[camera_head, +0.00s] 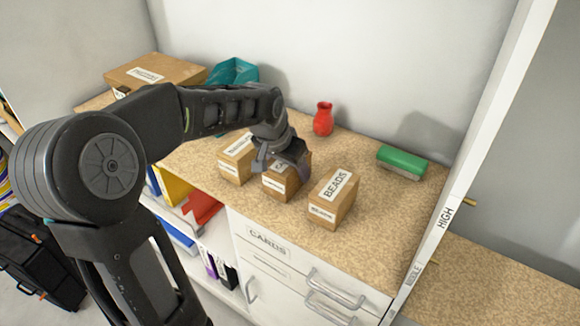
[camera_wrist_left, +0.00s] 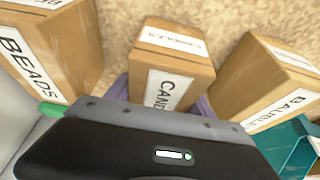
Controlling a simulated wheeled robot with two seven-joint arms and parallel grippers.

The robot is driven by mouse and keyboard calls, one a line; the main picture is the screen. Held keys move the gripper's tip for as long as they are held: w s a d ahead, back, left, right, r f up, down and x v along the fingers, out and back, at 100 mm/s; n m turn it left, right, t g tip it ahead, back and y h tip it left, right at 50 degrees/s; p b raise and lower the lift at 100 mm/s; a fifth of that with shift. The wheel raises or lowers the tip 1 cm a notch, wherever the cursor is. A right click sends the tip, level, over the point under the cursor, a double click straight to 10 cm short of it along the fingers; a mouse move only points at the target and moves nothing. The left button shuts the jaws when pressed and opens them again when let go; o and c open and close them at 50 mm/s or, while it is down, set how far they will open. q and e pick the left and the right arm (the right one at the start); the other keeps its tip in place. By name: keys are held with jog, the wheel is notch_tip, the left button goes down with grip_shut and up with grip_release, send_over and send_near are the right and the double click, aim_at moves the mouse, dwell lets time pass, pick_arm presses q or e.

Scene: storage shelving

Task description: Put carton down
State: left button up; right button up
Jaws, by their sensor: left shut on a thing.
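The small cardboard carton labelled CANDLES (camera_head: 279,188) is upright at the wooden counter, between two similar cartons. It also shows in the left wrist view (camera_wrist_left: 172,67), with its white label toward the gripper. My left gripper (camera_head: 283,163) comes down from above and behind and is shut on this carton, covering part of its top. Its underside is hidden, so I cannot tell whether it rests fully on the counter. My right gripper is not in view.
The BEADS carton (camera_head: 333,203) stands close on the right and the BAUBLES carton (camera_head: 236,165) close on the left. A red vase (camera_head: 323,119) and a green-topped brush or block (camera_head: 402,162) stand behind. The counter (camera_head: 375,225) is clear at right.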

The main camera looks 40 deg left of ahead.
pick_arm(q)
jog(key=shift+f, duration=0.2)
jog(key=o, duration=1.4)
jog(key=shift+o, duration=0.2)
jog(key=shift+r, duration=0.1)
jog(key=shift+r, duration=0.2)
jog(key=v, duration=1.2)
jog(key=shift+s+d+f+b, duration=0.1)
jog(key=shift+b, duration=0.2)
